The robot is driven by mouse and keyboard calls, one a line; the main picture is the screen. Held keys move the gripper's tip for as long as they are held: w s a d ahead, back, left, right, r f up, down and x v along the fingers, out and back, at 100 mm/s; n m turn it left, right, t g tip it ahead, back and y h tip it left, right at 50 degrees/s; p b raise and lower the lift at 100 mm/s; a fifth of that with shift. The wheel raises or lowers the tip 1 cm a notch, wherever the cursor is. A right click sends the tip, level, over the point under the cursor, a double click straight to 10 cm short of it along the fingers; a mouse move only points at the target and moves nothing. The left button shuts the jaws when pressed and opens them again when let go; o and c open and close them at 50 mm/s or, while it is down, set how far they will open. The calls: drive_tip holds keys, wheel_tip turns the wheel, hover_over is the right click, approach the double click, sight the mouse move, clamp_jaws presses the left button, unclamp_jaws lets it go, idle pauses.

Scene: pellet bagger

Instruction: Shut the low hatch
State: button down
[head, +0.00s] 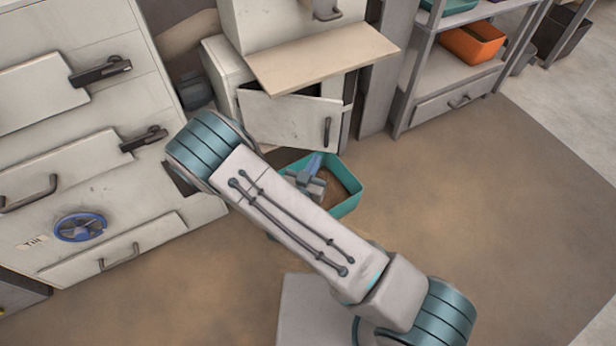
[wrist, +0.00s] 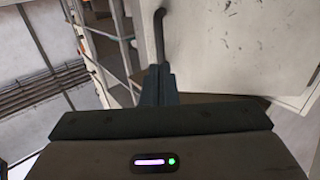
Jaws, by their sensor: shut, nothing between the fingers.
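The low hatch (head: 285,118) is a pale, scuffed door under a jutting tan shelf in the head view. It stands ajar, with a dark gap above its top edge. Its dark bar handle (head: 327,131) is near the right edge. In the wrist view a pale panel (wrist: 235,45) fills the right side, with a dark hooked handle (wrist: 159,32). My gripper (wrist: 158,75) is shut and empty, its fingertips close to the handle's lower end; contact cannot be told. In the head view my gripper (head: 315,163) shows below the hatch, partly hidden by my arm.
A teal bin (head: 346,203) stands on the floor below the hatch, partly behind my arm. The tan shelf (head: 320,62) overhangs the hatch. A large cabinet (head: 85,140) with handles and a blue wheel stands left. Shelving (head: 450,85) stands right. The floor at right is clear.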

sight(325, 140)
drive_tip(key=b+x, duration=0.1)
drive_tip(key=x, duration=0.5)
drive_tip(key=shift+w, duration=0.15)
